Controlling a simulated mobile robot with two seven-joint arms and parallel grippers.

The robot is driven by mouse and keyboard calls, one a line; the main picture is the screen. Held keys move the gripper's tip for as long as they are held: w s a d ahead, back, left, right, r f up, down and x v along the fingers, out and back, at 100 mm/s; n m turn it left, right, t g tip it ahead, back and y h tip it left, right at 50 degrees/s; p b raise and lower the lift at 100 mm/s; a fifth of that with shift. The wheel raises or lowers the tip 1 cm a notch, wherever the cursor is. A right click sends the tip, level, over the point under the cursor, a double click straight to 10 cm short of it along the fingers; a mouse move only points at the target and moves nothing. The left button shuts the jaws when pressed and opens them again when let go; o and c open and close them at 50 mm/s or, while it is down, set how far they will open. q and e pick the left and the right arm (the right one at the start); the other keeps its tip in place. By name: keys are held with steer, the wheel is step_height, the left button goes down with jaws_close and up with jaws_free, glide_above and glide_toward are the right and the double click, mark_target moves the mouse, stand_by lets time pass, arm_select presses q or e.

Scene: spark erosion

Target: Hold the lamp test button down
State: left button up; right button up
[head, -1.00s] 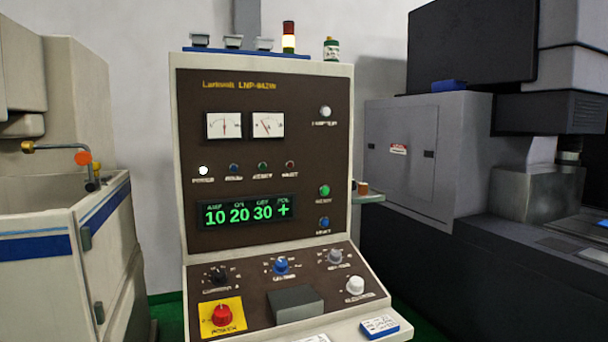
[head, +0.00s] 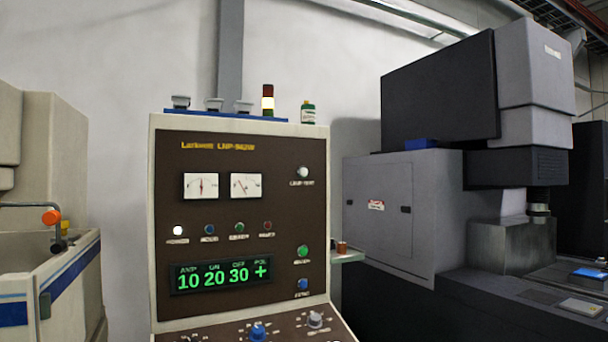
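The lamp test button (head: 303,172) is a round white button at the upper right of the brown control panel (head: 270,215), right of two dial meters. A label reading roughly "LAMP TEST" sits just below it. Nothing touches or covers it. Below the meters, the leftmost small lamp (head: 178,230) is lit white, and the others in its row look dark blue, green and red. Neither of my grippers is in view.
A green display (head: 222,275) reads 10 20 30 +. A green button (head: 302,251) and a blue button (head: 302,284) sit below the lamp test button. A cream tank (head: 50,270) stands left, a grey machine (head: 405,205) right. A small shelf (head: 349,256) juts from the cabinet's right side.

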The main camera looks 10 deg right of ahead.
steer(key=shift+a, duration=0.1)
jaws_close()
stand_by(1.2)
